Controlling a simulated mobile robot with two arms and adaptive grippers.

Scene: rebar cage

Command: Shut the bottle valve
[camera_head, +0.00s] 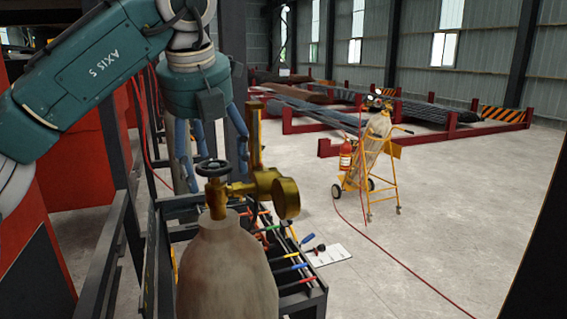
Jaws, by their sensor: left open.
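A grey gas bottle (226,265) stands upright in the foreground, its lower part cut off by the frame. On its neck is a brass valve (217,197) with a dark round handwheel (213,167) on top. A brass regulator with a gauge (286,198) sticks out to the right of the valve. My left gripper (211,145) hangs from the teal arm, pointing down with its blue-grey fingers spread, empty. It is above and around the handwheel in the picture; I cannot tell the gap in depth. My right gripper is out of view.
A dark tool rack (305,290) with several coloured-handle tools stands beside the bottle. A yellow cart (382,165) with another bottle and a red extinguisher (346,157) stands farther back. A red hose (405,268) lies on the floor. Dark metal frame bars (100,245) are at left. Floor at right is mostly clear.

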